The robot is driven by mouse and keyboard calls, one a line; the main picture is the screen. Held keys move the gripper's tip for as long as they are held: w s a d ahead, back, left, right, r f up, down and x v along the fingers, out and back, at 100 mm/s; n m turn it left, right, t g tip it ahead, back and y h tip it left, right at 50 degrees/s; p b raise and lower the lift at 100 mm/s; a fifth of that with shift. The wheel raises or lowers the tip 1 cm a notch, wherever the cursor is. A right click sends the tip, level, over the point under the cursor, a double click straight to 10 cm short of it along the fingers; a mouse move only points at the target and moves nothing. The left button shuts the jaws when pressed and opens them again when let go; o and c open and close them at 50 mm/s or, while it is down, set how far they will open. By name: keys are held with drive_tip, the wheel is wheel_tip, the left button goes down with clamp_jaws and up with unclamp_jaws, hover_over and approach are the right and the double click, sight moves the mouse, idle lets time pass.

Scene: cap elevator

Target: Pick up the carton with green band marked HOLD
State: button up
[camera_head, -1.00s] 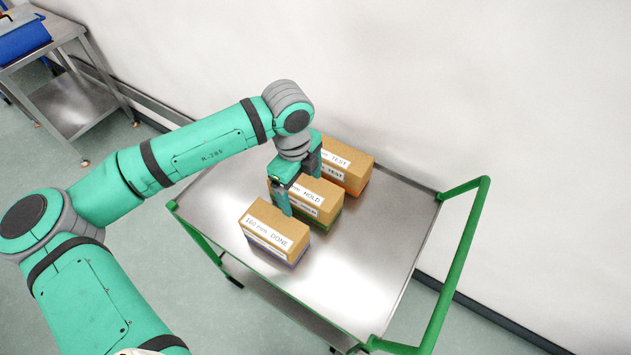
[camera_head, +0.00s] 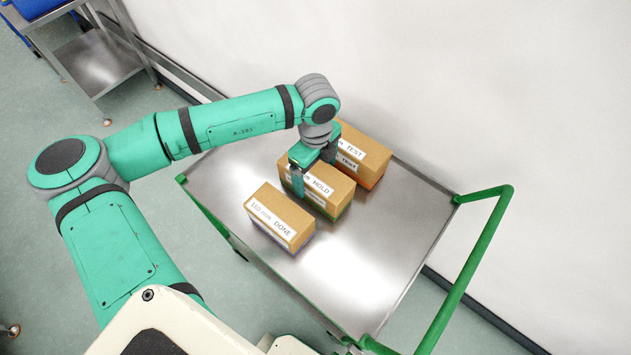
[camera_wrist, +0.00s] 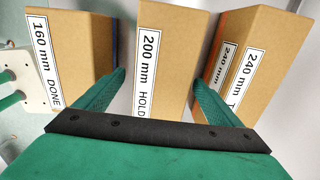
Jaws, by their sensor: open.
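The HOLD carton (camera_head: 322,184) is a brown box with a white label and a green band low on its side. It stands in the middle of a row of three cartons on the cart top. My gripper (camera_head: 315,178) is over its left end, jaws open. In the wrist view, the HOLD carton (camera_wrist: 165,55) is between my two green fingers (camera_wrist: 155,95), one on each side. I cannot tell whether either finger touches it. The carton's lower part is hidden in the wrist view.
The DONE carton (camera_head: 280,217) stands nearer on one side, and the TEST carton (camera_head: 365,155) stands beyond on the other, with narrow gaps. The cart (camera_head: 385,255) has a green handle (camera_head: 470,260) at right. A white wall is behind. A steel table (camera_head: 100,65) stands far left.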

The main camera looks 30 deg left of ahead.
drive_tip(key=shift+w+a+f, duration=0.1)
drive_tip(key=shift+f, duration=1.05)
drive_tip(key=shift+w+f, duration=0.1)
drive_tip(key=shift+f, duration=1)
drive_tip(key=c, duration=1.7)
drive_tip(key=shift+r, duration=0.15)
